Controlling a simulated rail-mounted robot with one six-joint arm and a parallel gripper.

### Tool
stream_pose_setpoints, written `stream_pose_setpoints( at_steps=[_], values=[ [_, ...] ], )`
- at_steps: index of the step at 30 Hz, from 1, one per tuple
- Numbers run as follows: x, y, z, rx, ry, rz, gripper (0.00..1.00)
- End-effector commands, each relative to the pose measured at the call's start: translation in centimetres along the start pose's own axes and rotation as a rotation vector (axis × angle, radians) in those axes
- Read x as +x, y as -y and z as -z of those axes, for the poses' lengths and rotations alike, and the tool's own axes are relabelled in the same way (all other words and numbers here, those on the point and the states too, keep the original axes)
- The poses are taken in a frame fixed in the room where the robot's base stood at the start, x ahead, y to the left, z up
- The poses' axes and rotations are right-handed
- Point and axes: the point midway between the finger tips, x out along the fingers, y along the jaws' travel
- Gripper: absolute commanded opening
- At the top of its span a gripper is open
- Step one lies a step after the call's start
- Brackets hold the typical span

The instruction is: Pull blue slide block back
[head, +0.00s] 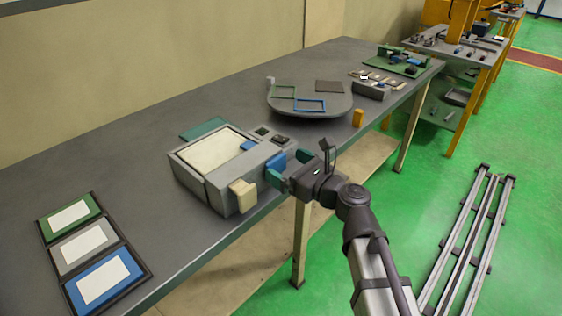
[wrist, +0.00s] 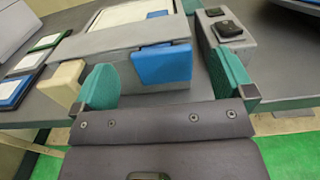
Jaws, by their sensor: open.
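The blue slide block (head: 276,163) sits at the front right of the grey machine box (head: 222,195), on the table's front edge side. In the wrist view the blue block (wrist: 162,64) shows its broad front face between my finger pads. My gripper (head: 289,170) is open, with green pads at its fingers. Whether the pads reach past the block's front face is hard to tell.
A cream block (head: 242,195) stands out from the box front, left of the gripper; it is close to the left pad in the wrist view (wrist: 63,82). A grey box with black buttons (wrist: 228,30) lies near the right finger. Framed panels (head: 82,250) lie at left.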

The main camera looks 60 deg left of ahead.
Motion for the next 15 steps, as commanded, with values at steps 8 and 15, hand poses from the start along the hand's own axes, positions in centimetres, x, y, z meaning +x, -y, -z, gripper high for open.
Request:
stream_pose_setpoints(
  at_steps=[8, 15],
  values=[
    [2.7, 0.0, 0.0, -0.001, 0.000, 0.000, 1.00],
    [2.7, 0.0, 0.0, -0.001, 0.000, 0.000, 0.93]
  ],
)
